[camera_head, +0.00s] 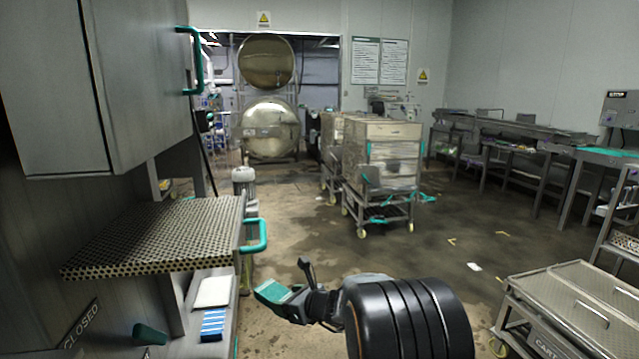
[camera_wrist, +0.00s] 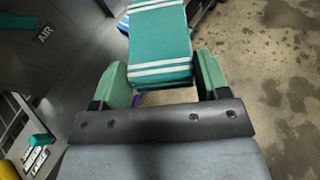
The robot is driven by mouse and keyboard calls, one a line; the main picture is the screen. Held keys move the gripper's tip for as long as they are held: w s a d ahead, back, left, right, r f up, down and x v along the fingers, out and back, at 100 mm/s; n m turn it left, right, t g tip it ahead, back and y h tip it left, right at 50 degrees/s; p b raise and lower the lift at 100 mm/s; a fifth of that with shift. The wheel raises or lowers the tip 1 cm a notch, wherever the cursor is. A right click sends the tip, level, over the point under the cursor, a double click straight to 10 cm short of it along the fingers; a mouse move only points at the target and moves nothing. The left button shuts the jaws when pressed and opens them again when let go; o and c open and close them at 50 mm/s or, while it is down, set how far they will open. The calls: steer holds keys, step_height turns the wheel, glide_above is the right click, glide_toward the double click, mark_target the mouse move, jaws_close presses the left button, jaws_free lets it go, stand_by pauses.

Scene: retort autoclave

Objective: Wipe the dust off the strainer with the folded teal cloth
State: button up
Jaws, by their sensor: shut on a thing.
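My gripper (camera_head: 287,297) is shut on the folded teal cloth (camera_head: 271,291), held out in the air right of the left-hand cabinet. In the wrist view, the cloth (camera_wrist: 160,45) with white stripes extends ahead of the two green fingers of my gripper (camera_wrist: 162,76). I cannot pick out the strainer for sure in either view. A perforated metal shelf (camera_head: 170,232) stands at the left, beyond and left of the cloth, not touching it. I cannot make out dust on it.
A teal handle (camera_head: 256,236) juts from the shelf's right side. Below the shelf lie a white pad (camera_head: 213,291) and a blue striped item (camera_head: 213,324). A metal cart (camera_head: 575,312) stands at the lower right, a loaded trolley (camera_head: 382,165) further back. The floor between is mostly clear.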

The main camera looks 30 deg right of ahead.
steer(key=s+d+r+n+g+y+p, duration=0.25)
steer(key=r+p, duration=0.35)
steer(key=r, duration=1.1)
steer(key=s+d+r+n+g+y+p, duration=0.15)
steer(key=s+d+r+p, duration=0.35)
steer(key=r, duration=1.3)
steer(key=shift+n+t+y, duration=0.3)
steer(key=shift+n+t, duration=0.1)
steer(key=w+a+f+b, duration=0.1)
steer(key=w+a, duration=0.1)
steer(key=a, duration=0.5)
steer(key=w+a+f+b, duration=0.1)
steer(key=w+a, duration=0.2)
steer(key=a, duration=0.5)
steer(key=w+a+b, duration=0.1)
steer(key=w+a, duration=0.2)
steer(key=a, duration=0.5)
steer(key=shift+f, duration=0.4)
steer(key=shift+w+a+f, duration=0.15)
steer(key=shift+w+a, duration=0.1)
steer(key=shift+a, duration=0.4)
steer(key=shift+w+a+f, duration=0.1)
steer(key=shift+w+a, duration=0.1)
steer(key=shift+a, duration=0.45)
steer(key=shift+s, duration=0.1)
